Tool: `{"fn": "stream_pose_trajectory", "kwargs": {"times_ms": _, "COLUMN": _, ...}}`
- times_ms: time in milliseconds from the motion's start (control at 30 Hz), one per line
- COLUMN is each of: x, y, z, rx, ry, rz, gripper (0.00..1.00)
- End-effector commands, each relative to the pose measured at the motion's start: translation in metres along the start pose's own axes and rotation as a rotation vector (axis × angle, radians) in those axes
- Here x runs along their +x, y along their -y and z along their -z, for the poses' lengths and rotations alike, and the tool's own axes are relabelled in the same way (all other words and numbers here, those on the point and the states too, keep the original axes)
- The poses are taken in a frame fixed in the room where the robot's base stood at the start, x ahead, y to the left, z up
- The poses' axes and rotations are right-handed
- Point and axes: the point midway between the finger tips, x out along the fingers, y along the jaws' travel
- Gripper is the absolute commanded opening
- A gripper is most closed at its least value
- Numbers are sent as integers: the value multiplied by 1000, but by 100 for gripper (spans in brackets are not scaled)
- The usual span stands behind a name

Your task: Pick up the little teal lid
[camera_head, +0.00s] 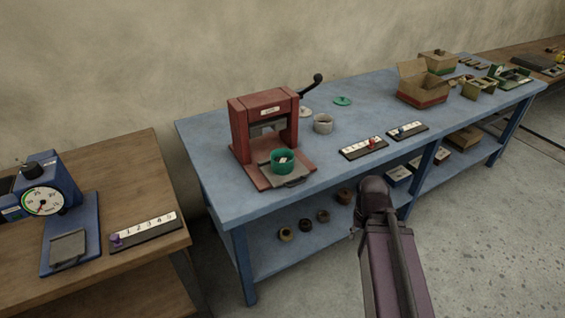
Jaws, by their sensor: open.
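The little teal lid (343,100) lies flat on the blue table, behind and to the right of the red press. It has a small knob on top, and nothing covers it. A teal round container (284,161) with something pale inside stands on the press's front plate. My arm rises from the bottom right in front of the table, well short of the lid. I cannot make out my gripper's fingers.
The red press (264,128) has a black-knobbed lever reaching toward the lid. A pale lid (306,112) and a grey cup (323,124) are near it. Numbered strips (364,148) lie in front. Boxes (422,88) stand farther right. The blue table (222,185) has bare space around the lid.

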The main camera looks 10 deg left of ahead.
Motion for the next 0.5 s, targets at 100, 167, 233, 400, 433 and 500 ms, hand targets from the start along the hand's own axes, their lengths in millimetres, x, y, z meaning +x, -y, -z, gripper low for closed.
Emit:
{"fn": "stream_pose_trajectory", "kwargs": {"times_ms": 100, "x": -1, "y": 0, "z": 0, "rx": 0, "ry": 0, "rz": 0, "gripper": 44}}
{"fn": "stream_pose_trajectory", "kwargs": {"times_ms": 167, "x": -4, "y": 0, "z": 0, "rx": 0, "ry": 0, "rz": 0, "gripper": 44}}
{"fn": "stream_pose_trajectory", "kwargs": {"times_ms": 233, "x": -8, "y": 0, "z": 0, "rx": 0, "ry": 0, "rz": 0, "gripper": 44}}
{"fn": "stream_pose_trajectory", "kwargs": {"times_ms": 400, "x": -29, "y": 0, "z": 0, "rx": 0, "ry": 0, "rz": 0, "gripper": 44}}
{"fn": "stream_pose_trajectory", "kwargs": {"times_ms": 433, "x": -34, "y": 0, "z": 0, "rx": 0, "ry": 0, "rz": 0, "gripper": 44}}
{"fn": "stream_pose_trajectory", "kwargs": {"times_ms": 500, "x": -46, "y": 0, "z": 0, "rx": 0, "ry": 0, "rz": 0, "gripper": 44}}
